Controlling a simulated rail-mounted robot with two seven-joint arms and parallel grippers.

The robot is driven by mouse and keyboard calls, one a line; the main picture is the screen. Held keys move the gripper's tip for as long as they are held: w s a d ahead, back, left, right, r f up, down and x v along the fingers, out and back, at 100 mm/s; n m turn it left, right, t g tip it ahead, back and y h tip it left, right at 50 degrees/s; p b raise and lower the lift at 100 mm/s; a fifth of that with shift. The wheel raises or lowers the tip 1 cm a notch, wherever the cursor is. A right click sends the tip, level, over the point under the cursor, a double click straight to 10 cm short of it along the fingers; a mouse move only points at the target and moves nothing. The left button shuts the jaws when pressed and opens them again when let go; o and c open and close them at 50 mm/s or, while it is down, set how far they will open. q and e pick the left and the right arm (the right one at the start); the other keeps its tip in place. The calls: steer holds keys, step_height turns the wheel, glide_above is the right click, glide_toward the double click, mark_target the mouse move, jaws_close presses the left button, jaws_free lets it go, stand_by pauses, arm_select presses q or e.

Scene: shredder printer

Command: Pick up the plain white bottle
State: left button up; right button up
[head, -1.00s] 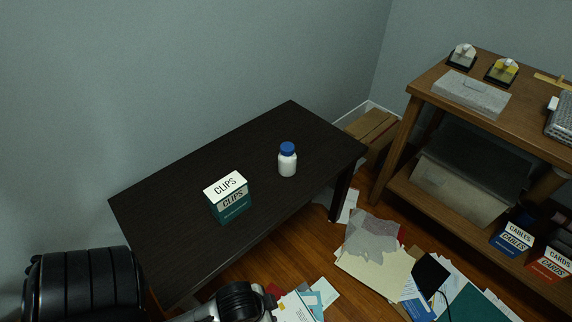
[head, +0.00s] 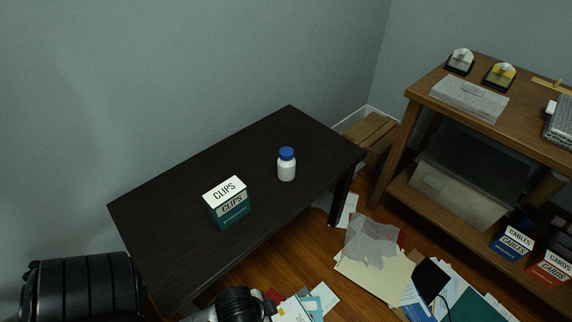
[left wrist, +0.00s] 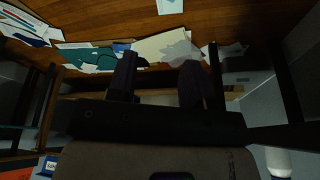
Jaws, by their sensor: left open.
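The white bottle (head: 287,171) with a blue cap stands upright on the dark table (head: 190,177), near its right part. A white rounded shape (left wrist: 279,161) at the lower right of the left wrist view may be the same bottle; I cannot tell for sure. My left gripper (left wrist: 157,66) is open and empty in the left wrist view, with its two dark fingers apart and papers on the floor beyond. In the head view only part of my left arm shows at the bottom edge, in front of the table. My right gripper is not in view.
A green and white CLIPS box (head: 229,203) stands left of the bottle on the table. Papers (head: 372,254) litter the wooden floor. A brown shelf (head: 415,113) with boxes and stationery stands at the right. The tabletop around the bottle is clear.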

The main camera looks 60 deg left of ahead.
arm_select(q)
steer(key=o, duration=0.6)
steer(key=shift+c, duration=0.2)
